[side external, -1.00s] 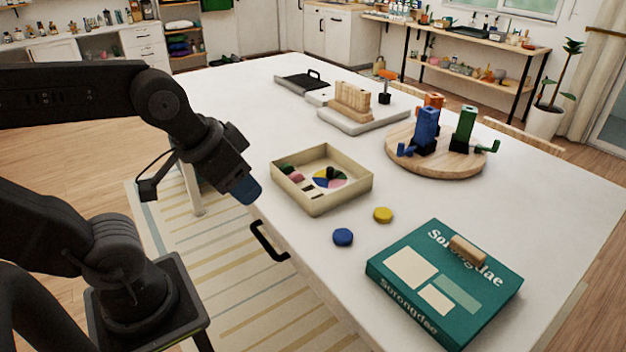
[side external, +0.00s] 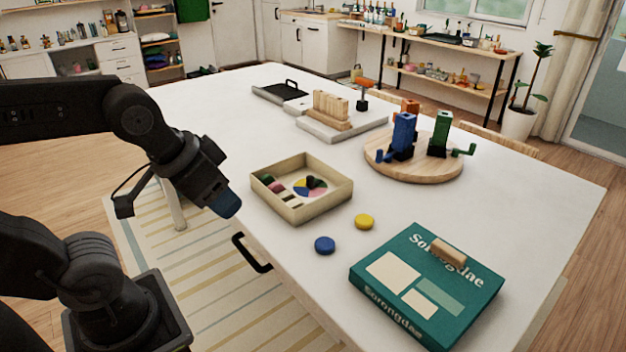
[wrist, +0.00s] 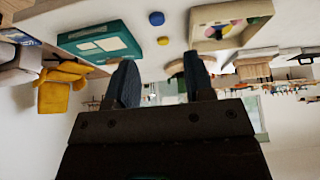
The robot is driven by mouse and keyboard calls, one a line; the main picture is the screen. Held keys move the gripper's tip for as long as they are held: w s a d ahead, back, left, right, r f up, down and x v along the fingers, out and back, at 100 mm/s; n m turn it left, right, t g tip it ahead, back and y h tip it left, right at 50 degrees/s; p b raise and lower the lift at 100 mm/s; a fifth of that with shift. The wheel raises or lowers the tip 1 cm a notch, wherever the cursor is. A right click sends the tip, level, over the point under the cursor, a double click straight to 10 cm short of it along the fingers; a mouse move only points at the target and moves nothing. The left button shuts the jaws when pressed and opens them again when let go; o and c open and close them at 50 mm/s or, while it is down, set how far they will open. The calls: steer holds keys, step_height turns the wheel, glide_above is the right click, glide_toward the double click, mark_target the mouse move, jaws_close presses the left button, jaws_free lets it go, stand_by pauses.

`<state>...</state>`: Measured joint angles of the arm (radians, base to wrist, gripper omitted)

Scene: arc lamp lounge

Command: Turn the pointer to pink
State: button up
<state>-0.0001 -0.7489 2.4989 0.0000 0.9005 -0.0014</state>
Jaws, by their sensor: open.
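A shallow beige box (side external: 333,203) stands on the white table with a coloured wheel (side external: 299,190) inside. The wheel shows yellow, blue and pink parts. A small dark piece (side external: 314,182), which looks like the pointer, sits on the wheel; I cannot tell which colour it points at. The box also shows upside down in the wrist view (wrist: 258,10), with the wheel partly visible. My gripper (side external: 228,207) hangs to the left of the box, beyond the table edge and apart from the box. In the wrist view its two fingers (wrist: 160,84) are spread with nothing between them.
Small green and pink pieces lie in the box's left side. A blue disc (side external: 325,245), a yellow disc (side external: 364,222) and a teal book-like box (side external: 440,265) lie nearer. A round wooden board (side external: 415,172) carries coloured blocks. A drawer handle (side external: 250,254) projects below the table edge.

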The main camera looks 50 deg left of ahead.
steer(key=w+a+r+n+g, duration=0.1)
steer(key=w+a+r+n, duration=0.2)
steer(key=w, duration=0.5)
steer(key=n+g, duration=0.5)
steer(key=n, duration=0.8)
glide_above(310, 177)
step_height(310, 177, down, 8)
step_height(310, 177, down, 14)
steer(key=shift+r, duration=0.25)
jaws_close()
